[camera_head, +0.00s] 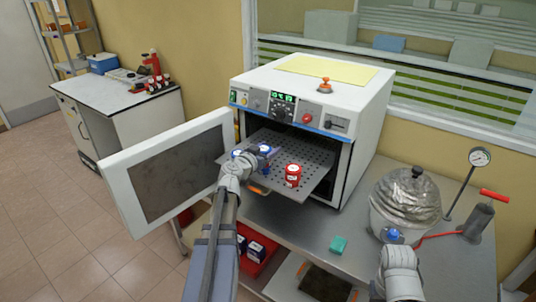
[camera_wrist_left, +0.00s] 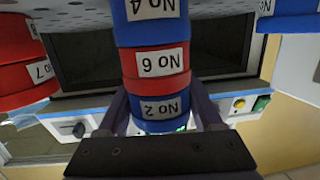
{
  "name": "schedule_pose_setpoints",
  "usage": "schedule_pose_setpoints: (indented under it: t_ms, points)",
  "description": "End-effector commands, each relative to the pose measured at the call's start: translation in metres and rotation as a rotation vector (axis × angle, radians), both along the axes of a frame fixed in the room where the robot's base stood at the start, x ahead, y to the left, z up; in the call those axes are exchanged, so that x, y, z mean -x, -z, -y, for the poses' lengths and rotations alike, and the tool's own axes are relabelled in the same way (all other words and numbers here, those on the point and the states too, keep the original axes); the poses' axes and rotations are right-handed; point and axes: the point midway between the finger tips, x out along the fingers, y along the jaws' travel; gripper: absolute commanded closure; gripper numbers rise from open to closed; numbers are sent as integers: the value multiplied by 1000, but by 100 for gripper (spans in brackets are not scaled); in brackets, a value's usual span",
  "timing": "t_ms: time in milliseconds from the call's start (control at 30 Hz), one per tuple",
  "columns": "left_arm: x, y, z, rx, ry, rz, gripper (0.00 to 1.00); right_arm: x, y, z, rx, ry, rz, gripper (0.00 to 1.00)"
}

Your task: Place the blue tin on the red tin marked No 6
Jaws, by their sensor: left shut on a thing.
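In the left wrist view, which is upside down, my left gripper (camera_wrist_left: 160,112) is shut on the blue tin marked No 2 (camera_wrist_left: 160,108). The blue tin is upright and lined up on the red tin marked No 6 (camera_wrist_left: 158,65), with no gap visible. A blue tin marked No 4 (camera_wrist_left: 150,10) is under the red one. In the head view my left gripper (camera_head: 252,158) is at this stack (camera_head: 265,150) on the perforated shelf (camera_head: 322,160) and partly hides it. My right wrist (camera_head: 399,262) is at lower right; its fingers cannot be made out.
A red tin stack (camera_head: 292,175) stands right of the held stack, and another blue tin (camera_head: 238,153) stands left. The open oven door (camera_head: 180,170) is left of my left arm. A foil-covered vessel (camera_head: 410,200) and hand pump (camera_head: 478,220) stand right on the bench.

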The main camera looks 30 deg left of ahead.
Motion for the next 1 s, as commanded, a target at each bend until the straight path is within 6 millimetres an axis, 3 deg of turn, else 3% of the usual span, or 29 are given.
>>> schedule_pose_setpoints:
  t_ms: [300, 333, 600, 933, 1000]
  points:
    - [0, 3, 0, 0, 0, 0, 90, 0, 3, 0, 0, 0, 0, 50]
    - [0, 2, 0, 0, 0, 0, 32, 0, 3, 0, 0, 0, 0, 50]
    - [0, 1, 0, 0, 0, 0, 3, 0, 1, 0, 0, 0, 0, 50]
    - [1, -5, 0, 0, 0, 0, 3, 0, -5, 0, 0, 0, 0, 50]
    - [13, -4, 1, 0, -2, 0, 3, 0, -4, 0, 0, 0, 0, 50]
